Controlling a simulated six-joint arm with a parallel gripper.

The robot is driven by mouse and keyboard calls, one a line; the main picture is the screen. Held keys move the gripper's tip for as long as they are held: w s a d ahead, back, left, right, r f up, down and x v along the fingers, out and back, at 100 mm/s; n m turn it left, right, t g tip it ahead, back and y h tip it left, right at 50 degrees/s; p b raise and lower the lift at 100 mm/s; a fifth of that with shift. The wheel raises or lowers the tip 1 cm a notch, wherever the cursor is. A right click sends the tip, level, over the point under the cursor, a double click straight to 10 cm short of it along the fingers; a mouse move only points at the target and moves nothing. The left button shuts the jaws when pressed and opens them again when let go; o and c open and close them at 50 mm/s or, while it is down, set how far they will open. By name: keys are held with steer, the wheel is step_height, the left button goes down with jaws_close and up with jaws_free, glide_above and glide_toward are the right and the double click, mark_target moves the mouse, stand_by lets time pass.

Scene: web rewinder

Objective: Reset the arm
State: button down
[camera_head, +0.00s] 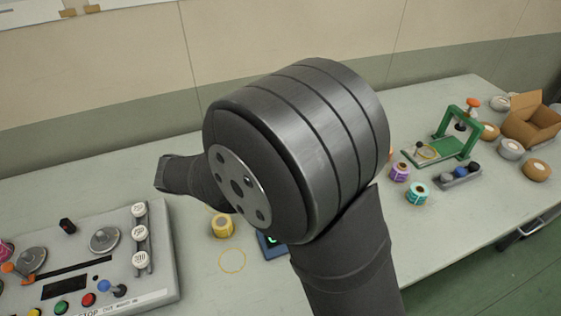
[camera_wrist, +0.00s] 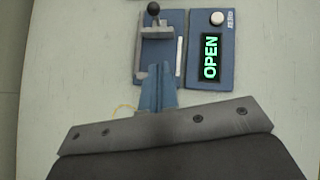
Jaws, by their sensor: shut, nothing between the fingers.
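My gripper (camera_wrist: 157,75) shows in the wrist view as two narrow bluish fingers pressed together, with nothing between them. It is in front of a blue fixture (camera_wrist: 145,62) with a black-knobbed lever, and covers its lower part. I cannot tell whether they touch. Beside the fixture is a blue panel (camera_wrist: 211,84) with a white button and a green display reading "OPEN". In the head view my large dark arm joint fills the middle, and I cannot make out the fingers there. The display unit (camera_head: 270,246) shows only partly below the joint.
A control console (camera_head: 85,260) with buttons and knobs stands at left. A yellow roll (camera_head: 222,226) and a thin yellow ring (camera_head: 232,261) lie near the middle. Purple (camera_head: 400,172) and teal (camera_head: 417,193) rolls, a green stand (camera_head: 440,150) and a cardboard box (camera_head: 532,118) are at right.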

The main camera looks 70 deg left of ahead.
stand_by(0.3)
steer(key=x, duration=0.9)
steer(key=shift+w, duration=0.1)
steer(key=shift+w+a+f, duration=0.15)
steer(key=shift+w, duration=0.45)
steer(key=shift+w+a+f, duration=0.1)
steer(key=shift+w+f, duration=0.05)
steer(key=shift+w, duration=0.4)
steer(key=shift+w+a, duration=0.25)
steer(key=shift+w, duration=0.55)
